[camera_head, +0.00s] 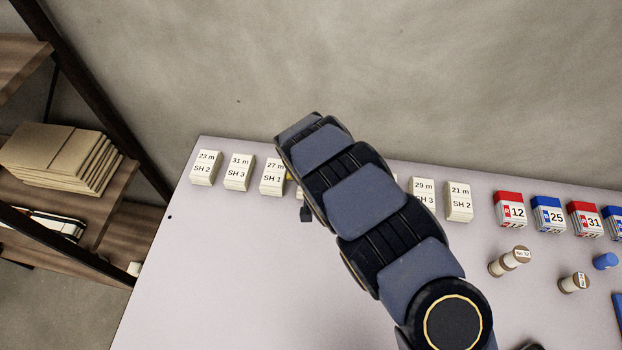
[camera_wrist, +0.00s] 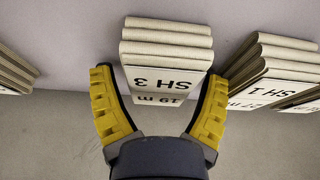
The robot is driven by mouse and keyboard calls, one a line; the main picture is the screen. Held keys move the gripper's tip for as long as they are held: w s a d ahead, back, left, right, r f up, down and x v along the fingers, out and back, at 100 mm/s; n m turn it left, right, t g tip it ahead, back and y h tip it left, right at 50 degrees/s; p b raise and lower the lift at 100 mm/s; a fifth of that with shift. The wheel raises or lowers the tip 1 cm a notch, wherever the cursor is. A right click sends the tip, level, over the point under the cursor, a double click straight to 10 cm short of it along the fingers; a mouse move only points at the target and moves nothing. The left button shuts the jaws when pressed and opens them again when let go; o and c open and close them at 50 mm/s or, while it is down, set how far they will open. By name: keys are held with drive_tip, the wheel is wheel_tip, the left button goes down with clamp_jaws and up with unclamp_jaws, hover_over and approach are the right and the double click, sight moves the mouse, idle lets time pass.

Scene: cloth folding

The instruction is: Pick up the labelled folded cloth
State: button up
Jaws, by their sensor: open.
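A folded cream cloth (camera_wrist: 165,48) labelled "SH 3" and "19 m" lies in the middle of the wrist view, with its text upside down. My gripper (camera_wrist: 160,76) is open, with one yellow finger on each side of this cloth. The fingers reach along its sides, and I cannot tell whether they touch it. In the head view my arm hides most of the gripper and this cloth. The cloth labelled "27 m SH 1" (camera_head: 272,178) lies just left of the gripper there, and it also shows at the right of the wrist view (camera_wrist: 268,68).
Cloths labelled "23 m SH 2" (camera_head: 205,168) and "31 m SH 3" (camera_head: 239,173) continue the row leftward. "29 m SH 3" (camera_head: 424,190) and "21 m SH 2" (camera_head: 459,202) are right of my arm. The table's front left (camera_head: 220,280) is clear.

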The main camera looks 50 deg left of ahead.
drive_tip(key=c, duration=0.9)
drive_tip(key=shift+r, duration=0.15)
wheel_tip(320, 180, up, 10)
drive_tip(key=shift+r, duration=0.1)
